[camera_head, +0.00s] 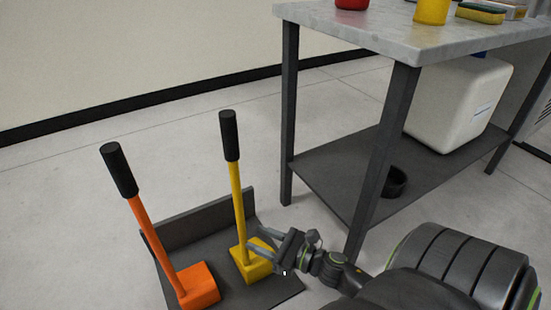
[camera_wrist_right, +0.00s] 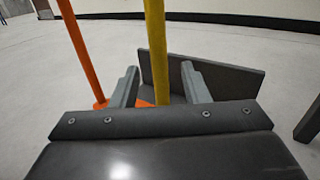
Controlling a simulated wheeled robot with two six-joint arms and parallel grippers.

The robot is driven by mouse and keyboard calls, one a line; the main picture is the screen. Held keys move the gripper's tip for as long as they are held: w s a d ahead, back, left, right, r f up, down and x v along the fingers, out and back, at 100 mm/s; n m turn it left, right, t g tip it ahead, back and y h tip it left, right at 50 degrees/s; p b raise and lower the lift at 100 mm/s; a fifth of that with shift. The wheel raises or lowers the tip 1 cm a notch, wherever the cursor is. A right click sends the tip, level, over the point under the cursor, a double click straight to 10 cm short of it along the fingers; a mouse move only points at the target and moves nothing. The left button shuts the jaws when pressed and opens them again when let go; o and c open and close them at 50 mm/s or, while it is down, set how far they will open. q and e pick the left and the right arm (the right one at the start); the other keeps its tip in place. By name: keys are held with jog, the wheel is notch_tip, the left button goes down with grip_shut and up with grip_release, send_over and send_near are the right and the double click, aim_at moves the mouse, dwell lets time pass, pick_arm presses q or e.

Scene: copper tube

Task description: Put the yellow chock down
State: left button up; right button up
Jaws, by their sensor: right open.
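The yellow chock (camera_head: 255,262) has a yellow block at its foot and a long yellow handle with a black grip on top. It stands upright on a dark tray (camera_head: 222,300) on the floor. My right gripper (camera_head: 262,247) is open at the lower part of the yellow handle, just above the block. In the right wrist view the yellow handle (camera_wrist_right: 155,50) rises between the two open fingers (camera_wrist_right: 160,88). Whether a finger touches it cannot be told. The yellow block is mostly hidden there. My left gripper is not in view.
An orange chock (camera_head: 200,287) with a black-topped handle stands on the same tray, left of the yellow one. The tray has a raised back wall (camera_head: 195,220). A metal table (camera_head: 400,30) with a lower shelf stands to the right, its near leg close to my right arm.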

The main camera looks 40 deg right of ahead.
jog(key=shift+v, duration=2.2)
